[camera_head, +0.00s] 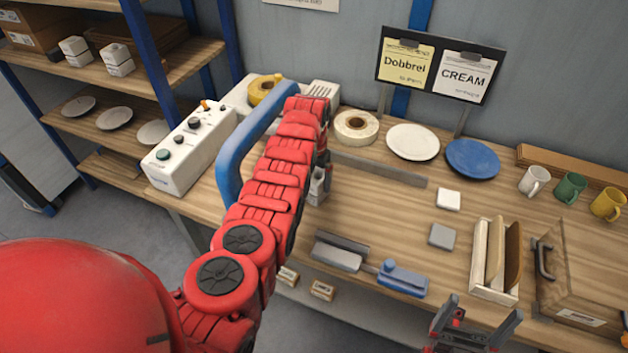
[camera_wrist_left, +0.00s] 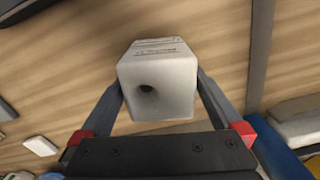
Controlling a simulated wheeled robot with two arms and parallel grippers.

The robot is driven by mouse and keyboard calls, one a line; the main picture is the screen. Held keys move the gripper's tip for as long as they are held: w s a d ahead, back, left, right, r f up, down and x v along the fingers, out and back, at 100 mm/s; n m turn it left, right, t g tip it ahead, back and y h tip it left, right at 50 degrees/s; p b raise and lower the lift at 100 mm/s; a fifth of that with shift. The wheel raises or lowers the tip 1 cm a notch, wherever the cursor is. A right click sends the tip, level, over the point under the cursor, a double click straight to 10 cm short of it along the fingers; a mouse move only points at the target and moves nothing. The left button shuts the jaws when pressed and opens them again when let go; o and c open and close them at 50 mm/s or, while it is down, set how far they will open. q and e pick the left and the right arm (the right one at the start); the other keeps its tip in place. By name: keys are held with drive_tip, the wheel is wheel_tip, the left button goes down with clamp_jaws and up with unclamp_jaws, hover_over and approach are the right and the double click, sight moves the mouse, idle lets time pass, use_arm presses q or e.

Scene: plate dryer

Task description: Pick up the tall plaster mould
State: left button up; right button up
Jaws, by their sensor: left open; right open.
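The tall plaster mould (camera_wrist_left: 157,95) is a white block with a dark round hole in the face toward the left wrist camera. It stands between the two open fingers of my left gripper (camera_wrist_left: 158,82). In the left wrist view the fingers lie along both its sides; I cannot tell whether they touch it. In the head view the mould (camera_head: 316,190) is a small pale block, mostly hidden by my red left arm and left gripper (camera_head: 322,170). My right gripper (camera_head: 473,322) is open and empty at the bottom right, by the bench's front edge.
The wooden bench (camera_head: 385,210) bears a white control box (camera_head: 190,150), a tape roll (camera_head: 357,127), a white plate (camera_head: 412,142), a blue plate (camera_head: 472,159) and several mugs. A grey scoop-like tool (camera_head: 338,256) and a blue tool (camera_head: 403,278) lie near the front. Two white blocks (camera_head: 117,60) stand on the left shelf.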

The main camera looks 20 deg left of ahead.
use_arm(q)
drive_tip(key=shift+f, duration=0.6)
drive_tip(key=shift+c, duration=0.2)
clamp_jaws()
